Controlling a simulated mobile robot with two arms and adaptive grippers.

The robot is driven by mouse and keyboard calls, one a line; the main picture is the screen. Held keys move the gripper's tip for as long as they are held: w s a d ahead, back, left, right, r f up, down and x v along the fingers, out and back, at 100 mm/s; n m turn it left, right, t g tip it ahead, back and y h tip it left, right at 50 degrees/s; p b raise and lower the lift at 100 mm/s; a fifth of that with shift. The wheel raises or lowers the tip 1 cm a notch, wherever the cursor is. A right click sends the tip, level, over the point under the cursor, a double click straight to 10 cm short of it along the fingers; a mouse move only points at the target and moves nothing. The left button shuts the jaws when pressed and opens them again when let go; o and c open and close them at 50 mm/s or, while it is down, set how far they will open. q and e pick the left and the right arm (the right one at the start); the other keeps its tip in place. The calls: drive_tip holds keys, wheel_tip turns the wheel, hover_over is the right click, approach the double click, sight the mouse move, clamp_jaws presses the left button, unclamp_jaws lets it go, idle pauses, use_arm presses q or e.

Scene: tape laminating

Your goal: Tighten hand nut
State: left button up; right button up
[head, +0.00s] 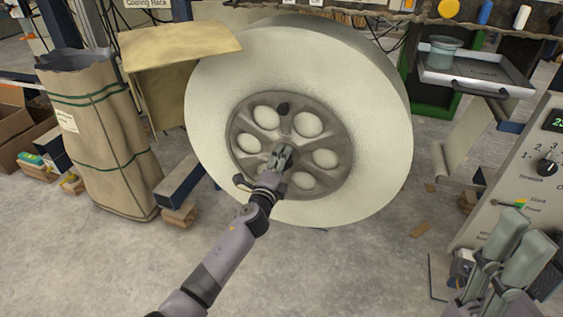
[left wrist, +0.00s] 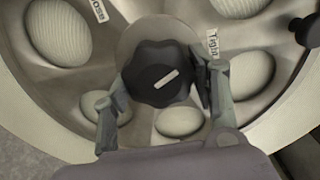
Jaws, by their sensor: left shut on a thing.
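The black lobed hand nut (left wrist: 160,72) with a white line on it sits at the wheel's hub in the left wrist view. Labels reading "Tight" (left wrist: 213,43) and, less clearly, "Loose" (left wrist: 99,10) lie on the hub around it. My left gripper (head: 281,152) reaches the hub in the head view and covers the nut there. In the wrist view its fingers (left wrist: 158,95) straddle the nut and are shut on it. The right finger is against the nut's side. My right gripper (head: 530,222) is at the lower right, its fingers apart and empty.
The large cream roll (head: 375,120) stands around the grey hub (head: 242,130). A brown sack (head: 110,140) and a tan sheet (head: 185,50) are at the left. A control panel (head: 515,165) with a dial is at the right. A tray (head: 475,75) stands behind it.

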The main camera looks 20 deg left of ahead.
use_arm(q)
drive_tip(key=m, duration=0.4)
drive_tip(key=shift+f+m, duration=0.15)
drive_tip(key=shift+m, duration=0.15)
idle(0.5)
drive_tip(key=o, duration=1.2)
drive_tip(key=shift+c, duration=0.2)
drive_tip(key=s, duration=1.2)
drive_tip(key=shift+a, duration=0.2)
